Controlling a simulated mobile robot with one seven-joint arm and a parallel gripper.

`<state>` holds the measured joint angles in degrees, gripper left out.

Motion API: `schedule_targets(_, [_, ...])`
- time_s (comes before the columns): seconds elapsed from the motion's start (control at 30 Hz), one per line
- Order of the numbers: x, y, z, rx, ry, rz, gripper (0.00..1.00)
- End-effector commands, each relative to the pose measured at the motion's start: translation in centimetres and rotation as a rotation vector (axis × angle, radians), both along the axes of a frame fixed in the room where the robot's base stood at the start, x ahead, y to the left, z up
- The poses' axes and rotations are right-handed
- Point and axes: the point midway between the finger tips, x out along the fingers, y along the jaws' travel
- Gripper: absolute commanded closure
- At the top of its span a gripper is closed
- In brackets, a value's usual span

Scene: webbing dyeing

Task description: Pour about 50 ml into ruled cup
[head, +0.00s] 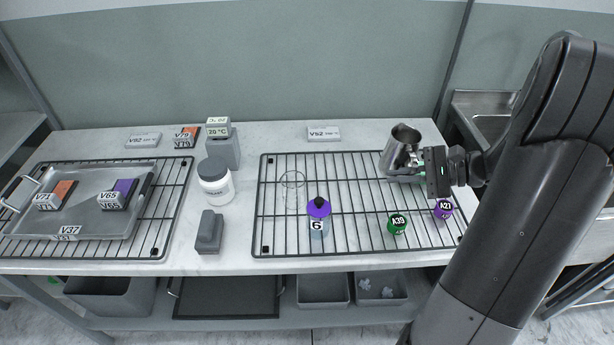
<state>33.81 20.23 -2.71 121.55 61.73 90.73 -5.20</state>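My gripper (428,172) is at the right, above the right wire rack, beside a metal pitcher (401,150). It appears closed on the pitcher's side, though the fingers are partly hidden. The pitcher is roughly upright and seems raised over the rack's back right corner. What is inside it cannot be seen. A clear cup (292,187), faint against the wires, stands on the right rack left of its middle. Its ruling and contents are too small to make out. The cup is well to the left of my gripper.
On the right rack (256,222) stand a purple-topped bottle marked 6 (319,216), a green jar A39 (397,223) and a purple jar A21 (444,208). A white jar (215,184) and grey block (209,232) stand left. A tray (130,218) lies on the left rack.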

Motion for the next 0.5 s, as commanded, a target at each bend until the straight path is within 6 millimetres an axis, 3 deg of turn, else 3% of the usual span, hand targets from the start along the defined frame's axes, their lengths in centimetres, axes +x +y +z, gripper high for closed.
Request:
schedule_targets(0.27, [-3.3,8.1,2.4,0.01,-0.005,0.088,1.0])
schedule_targets(0.5, [-7.7,14.8,3.3,-0.001,0.007,0.169,1.0])
